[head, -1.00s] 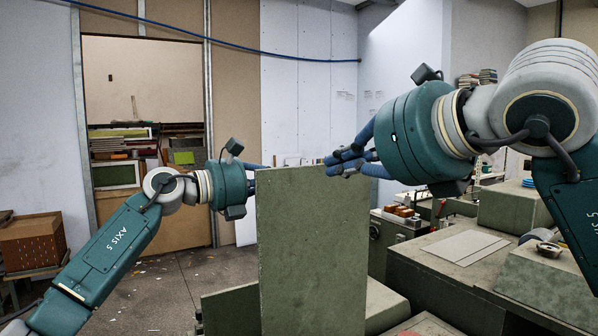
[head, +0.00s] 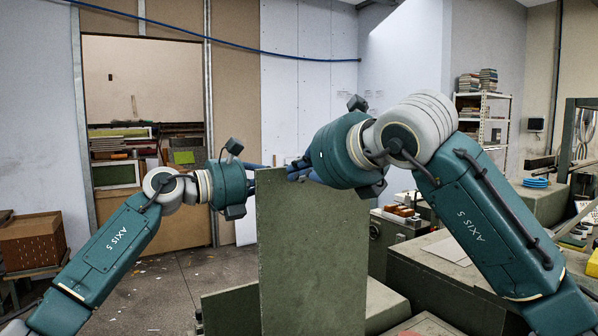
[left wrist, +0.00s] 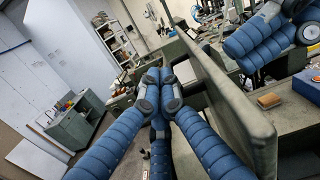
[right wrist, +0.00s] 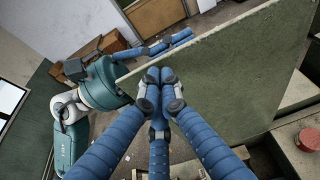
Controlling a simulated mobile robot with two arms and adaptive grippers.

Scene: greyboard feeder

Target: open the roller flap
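The roller flap appears to be the upright green-grey panel (head: 312,250) in the middle of the head view. Its broad face also fills much of the right wrist view (right wrist: 235,85), and the left wrist view shows it nearly edge-on (left wrist: 238,105). My right gripper (head: 298,170) is at the panel's top edge; its fingertips (right wrist: 160,90) are together with nothing visible between them. My left gripper (head: 256,166) is at the panel's upper left edge, its fingers partly hidden behind it. Its fingertips (left wrist: 158,88) are together and empty, beside the panel. Contact with the panel cannot be told.
Green machine blocks stand around the panel's foot, with a flat machine top (head: 430,262) to the right. A round red pad (right wrist: 308,138) lies on the machine. Open floor (head: 165,285) is at the left, with a crate (head: 32,240) beyond it.

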